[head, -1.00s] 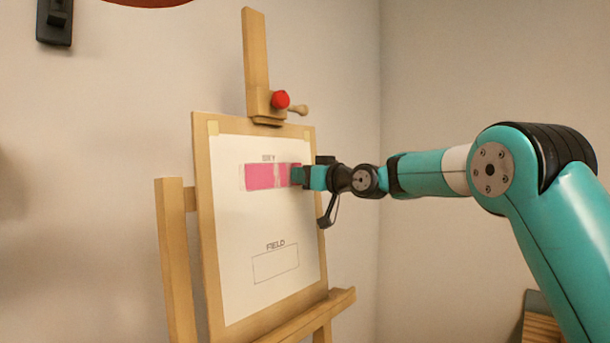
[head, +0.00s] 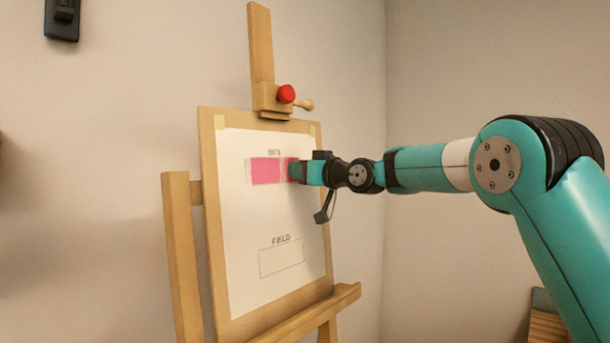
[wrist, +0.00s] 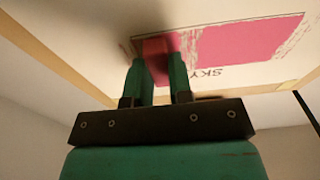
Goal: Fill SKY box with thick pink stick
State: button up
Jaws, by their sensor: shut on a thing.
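The SKY box (head: 247,172) is on the upper part of the white paper. Much of it is pink, with a pale strip at its left end and a thin lighter streak right of the middle. In the wrist view the pink fill (wrist: 240,42) has ragged edges and a pale gap near my fingers. My gripper (head: 295,171) is at the right end of the box, close against the paper. In the wrist view my gripper (wrist: 160,60) is shut on the thick pink stick (wrist: 155,48), mostly hidden between the fingers. Contact with the paper cannot be told exactly.
The FIELD box (head: 282,257) below is empty. The paper is on a wooden board (head: 212,200) on an easel (head: 180,260), with a red knob (head: 286,94) above. A wooden surface (head: 550,325) shows at lower right.

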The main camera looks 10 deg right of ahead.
aim_at(279, 170)
jog(key=shift+s+a+f+b, duration=0.1)
jog(key=shift+s+a+b, duration=0.45)
jog(key=shift+a, duration=0.3)
jog(key=shift+s+a+b, duration=0.45)
jog(key=shift+a+b, duration=0.1)
jog(key=shift+a, duration=0.25)
jog(key=shift+d, duration=0.15)
jog(key=w+d, duration=0.1)
jog(key=w+d+p, duration=0.1)
jog(key=d, duration=0.1)
jog(key=w+d, duration=0.1)
jog(key=shift+d, duration=0.25)
jog(key=shift+a, duration=0.1)
jog(key=shift+s+a+b, duration=0.45)
jog(key=shift+s+a, duration=0.05)
jog(key=shift+a, duration=0.3)
jog(key=shift+s+a+b, duration=0.4)
jog(key=shift+s+a, duration=0.1)
jog(key=shift+a, duration=0.25)
jog(key=shift+s+a+b, duration=0.45)
jog(key=shift+s+a, duration=0.05)
jog(key=shift+a, duration=0.3)
